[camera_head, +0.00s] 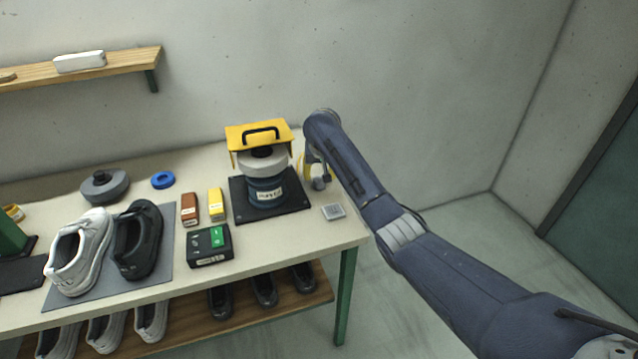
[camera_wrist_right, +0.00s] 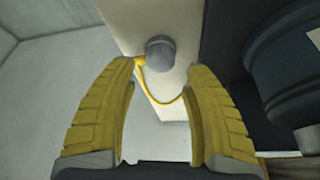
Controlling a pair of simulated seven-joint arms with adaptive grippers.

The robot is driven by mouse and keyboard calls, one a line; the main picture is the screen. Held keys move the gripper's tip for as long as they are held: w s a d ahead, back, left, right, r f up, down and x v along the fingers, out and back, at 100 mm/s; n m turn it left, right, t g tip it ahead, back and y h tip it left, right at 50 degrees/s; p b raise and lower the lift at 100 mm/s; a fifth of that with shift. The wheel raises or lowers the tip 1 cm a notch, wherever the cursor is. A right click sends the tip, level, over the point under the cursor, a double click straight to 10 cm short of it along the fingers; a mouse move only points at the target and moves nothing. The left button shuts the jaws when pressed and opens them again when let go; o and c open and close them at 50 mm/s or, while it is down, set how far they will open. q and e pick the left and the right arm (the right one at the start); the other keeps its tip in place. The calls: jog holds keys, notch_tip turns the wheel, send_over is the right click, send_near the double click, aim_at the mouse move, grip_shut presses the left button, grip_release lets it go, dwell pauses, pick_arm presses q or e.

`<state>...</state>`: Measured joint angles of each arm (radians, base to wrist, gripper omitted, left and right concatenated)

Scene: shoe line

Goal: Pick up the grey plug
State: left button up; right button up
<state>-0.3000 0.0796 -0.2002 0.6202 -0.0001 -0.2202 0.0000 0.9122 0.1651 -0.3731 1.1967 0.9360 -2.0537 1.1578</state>
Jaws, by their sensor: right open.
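The grey plug (camera_wrist_right: 160,53) shows in the right wrist view as a rounded grey knob on the pale table, with a thin yellow cord looping from it. It lies just beyond and between the fingertips of my right gripper (camera_wrist_right: 160,75), which is open with its two yellow fingers spread and nothing between them. In the head view my right gripper (camera_head: 312,166) is low at the table's right end, beside the yellow-topped machine (camera_head: 266,190). A rounded grey piece (camera_head: 321,183) at its fingertips looks like the plug. My left gripper is out of view.
The machine's dark base (camera_head: 295,201) is close to the right gripper, and shows at the right of the wrist view. A small grey square (camera_head: 334,211) lies near the table's front right corner. Shoes (camera_head: 137,240), a brown box (camera_head: 190,209) and a control box (camera_head: 208,247) stand farther left.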

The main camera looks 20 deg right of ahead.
aim_at(319, 178)
jog(key=shift+x, duration=2.6)
jog(key=c, duration=1.1)
